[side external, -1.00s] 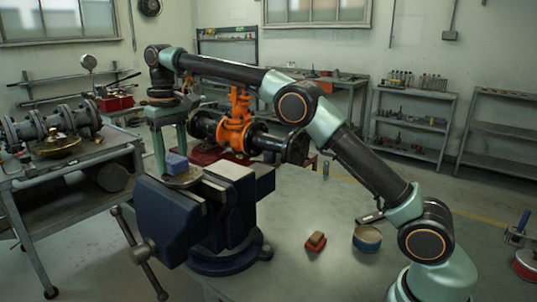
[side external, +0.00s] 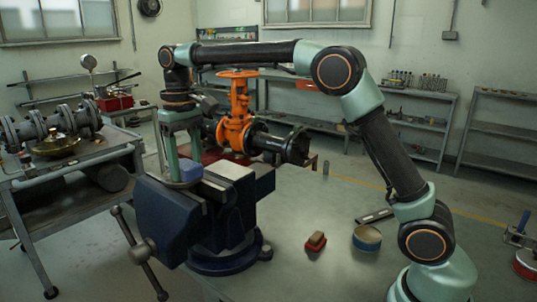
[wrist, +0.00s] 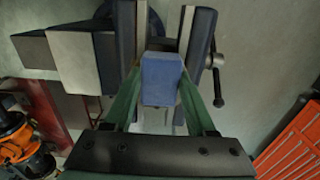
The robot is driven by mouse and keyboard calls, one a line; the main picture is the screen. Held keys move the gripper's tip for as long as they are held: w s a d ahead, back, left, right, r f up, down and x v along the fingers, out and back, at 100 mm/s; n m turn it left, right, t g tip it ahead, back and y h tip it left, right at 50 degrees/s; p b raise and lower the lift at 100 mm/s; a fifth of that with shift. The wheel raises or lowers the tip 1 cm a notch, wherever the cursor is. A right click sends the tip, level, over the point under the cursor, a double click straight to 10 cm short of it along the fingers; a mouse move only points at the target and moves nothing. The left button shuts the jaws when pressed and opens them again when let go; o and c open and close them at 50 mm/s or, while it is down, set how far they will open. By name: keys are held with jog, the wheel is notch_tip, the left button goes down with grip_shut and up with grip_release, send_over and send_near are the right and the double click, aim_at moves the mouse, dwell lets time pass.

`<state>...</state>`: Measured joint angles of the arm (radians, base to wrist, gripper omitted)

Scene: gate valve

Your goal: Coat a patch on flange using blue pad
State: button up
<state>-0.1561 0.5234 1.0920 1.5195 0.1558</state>
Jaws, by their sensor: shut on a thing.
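My gripper (side external: 181,172) points down over the jaws of the dark blue bench vise (side external: 219,215), with its green fingers shut on the blue pad (side external: 190,172). In the wrist view the blue pad (wrist: 161,80) sits between my two green fingers (wrist: 160,95), above the gap between the vise jaws (wrist: 198,45).
An orange gate valve (side external: 236,125) on a dark pipe stands behind the vise. A round tin (side external: 367,239), a red-based block (side external: 315,242) and a dark flat bar (side external: 375,216) lie on the bench (side external: 300,210), otherwise clear there. The vise handle (side external: 140,250) sticks out front left.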

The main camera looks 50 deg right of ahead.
jog(key=shift+s+f, duration=0.1)
jog(key=shift+s, duration=1.2)
jog(key=shift+a, duration=0.6)
jog(key=shift+w, duration=3.05)
jog(key=shift+f, duration=0.1)
jog(key=shift+w+r, duration=0.1)
jog(key=shift+r, duration=2.95)
jog(key=shift+d, duration=0.1)
